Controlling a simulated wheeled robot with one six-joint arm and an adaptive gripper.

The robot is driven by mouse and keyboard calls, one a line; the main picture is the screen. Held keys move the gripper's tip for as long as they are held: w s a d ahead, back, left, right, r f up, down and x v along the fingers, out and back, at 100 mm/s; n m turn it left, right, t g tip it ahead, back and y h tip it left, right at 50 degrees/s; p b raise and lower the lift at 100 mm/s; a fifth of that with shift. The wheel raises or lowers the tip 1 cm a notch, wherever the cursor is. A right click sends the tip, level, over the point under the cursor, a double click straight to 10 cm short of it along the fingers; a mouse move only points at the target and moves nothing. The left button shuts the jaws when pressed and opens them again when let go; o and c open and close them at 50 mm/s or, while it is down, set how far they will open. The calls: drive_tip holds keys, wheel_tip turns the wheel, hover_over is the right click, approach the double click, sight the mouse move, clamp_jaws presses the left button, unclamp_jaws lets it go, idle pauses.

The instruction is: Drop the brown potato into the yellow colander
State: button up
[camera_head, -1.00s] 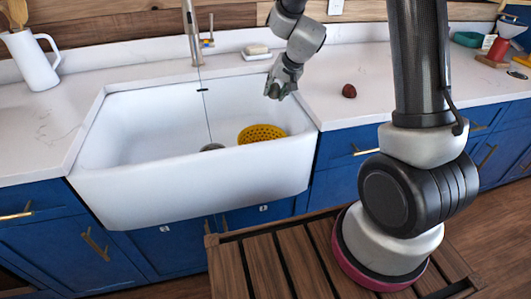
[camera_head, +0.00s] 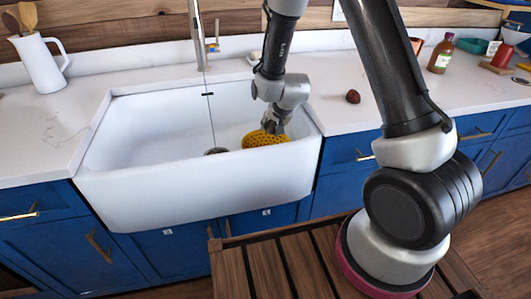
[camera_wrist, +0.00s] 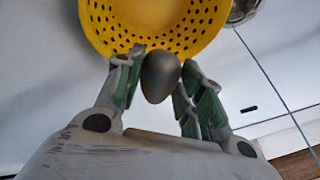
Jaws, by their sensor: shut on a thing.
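The brown potato (camera_wrist: 160,77) shows as a dark, smooth oval in the wrist view. My gripper (camera_wrist: 158,82) is shut on it, with a finger on each side. In the head view my gripper (camera_head: 270,126) is low in the sink, right at the yellow colander, and I cannot make out the potato there. The yellow colander (camera_head: 262,139) is a perforated bowl in the right part of the sink, partly hidden by my gripper. Its perforated wall (camera_wrist: 165,35) also shows beyond the potato in the wrist view. I cannot tell the exact gap between potato and colander.
The white sink (camera_head: 190,190) has raised walls around the colander. A dark round drain (camera_head: 215,151) lies left of it. The tap (camera_head: 196,35) stands behind. A small dark reddish thing (camera_head: 353,96) and a bottle (camera_head: 440,53) stand on the right counter. A white jug (camera_head: 40,65) stands left.

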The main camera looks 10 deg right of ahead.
drive_tip(key=shift+f, duration=0.5)
drive_tip(key=o, duration=1.1)
drive_tip(key=shift+r, duration=0.1)
drive_tip(key=v, duration=0.7)
drive_tip(key=shift+s+r, duration=0.1)
drive_tip(key=shift+r, duration=0.05)
